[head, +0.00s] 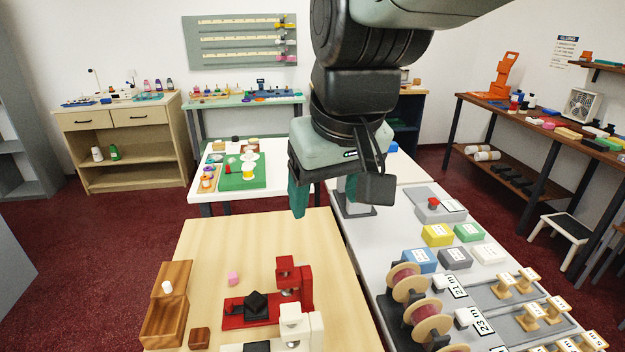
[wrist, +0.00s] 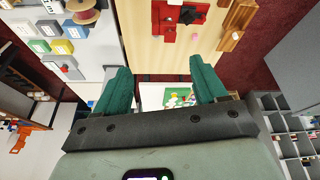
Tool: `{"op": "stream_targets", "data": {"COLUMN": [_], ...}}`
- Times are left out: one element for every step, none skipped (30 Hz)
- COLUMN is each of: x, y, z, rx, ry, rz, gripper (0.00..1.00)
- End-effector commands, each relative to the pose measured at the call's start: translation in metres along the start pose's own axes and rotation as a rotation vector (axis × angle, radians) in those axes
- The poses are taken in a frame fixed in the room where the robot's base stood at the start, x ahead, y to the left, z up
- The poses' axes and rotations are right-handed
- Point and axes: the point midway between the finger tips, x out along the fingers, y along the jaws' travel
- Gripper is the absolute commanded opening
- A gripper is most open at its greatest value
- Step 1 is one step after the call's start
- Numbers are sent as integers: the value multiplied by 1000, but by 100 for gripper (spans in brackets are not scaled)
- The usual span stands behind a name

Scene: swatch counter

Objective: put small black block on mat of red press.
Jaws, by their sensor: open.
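The red press (head: 287,272) stands on the wooden table, with its red base reaching left; it also shows at the top of the wrist view (wrist: 169,30). A small black block (head: 256,302) sits on the dark mat on that base, turned at an angle to it. In the wrist view the block (wrist: 188,13) and mat make a dark star-like patch. My gripper (head: 325,204) is open and empty, high above the table's far edge and apart from the block. Both green fingers show in the wrist view (wrist: 160,72).
A white press (head: 303,326) stands close in front of the red one. A pink cube (head: 233,278), a brown block (head: 200,338) and a wooden tray (head: 162,325) lie to the left. The table's far part is clear. Spools and boxes crowd the grey counter (head: 372,258) at right.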

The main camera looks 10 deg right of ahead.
Motion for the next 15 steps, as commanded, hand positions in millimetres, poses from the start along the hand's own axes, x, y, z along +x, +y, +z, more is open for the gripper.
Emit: {"op": "stream_targets", "data": {"x": [-15,-21,-28,-32,-35,-38,-40,-42,-43,-44,-44,-44,-44,-44,-44], "y": [3,4,5,6,6,7,7,7,7,7,7,7,7,7,7], "z": [18,28,39,47,54,63,68,73,78,80,82,84,84,85,85], "rx": [39,59,85,102,118,136,149,159,168,174,179,183,185,186,186], "ry": [35,49,65,77,88,98,106,112,118,122,125,128,128,128,128], "rz": [14,20,28,33,38,43,47,50,53,54,56,57,57,58,58], "gripper": [71,71,71,71,71,71,71,71,71,71,71,71,71,71,71]}}
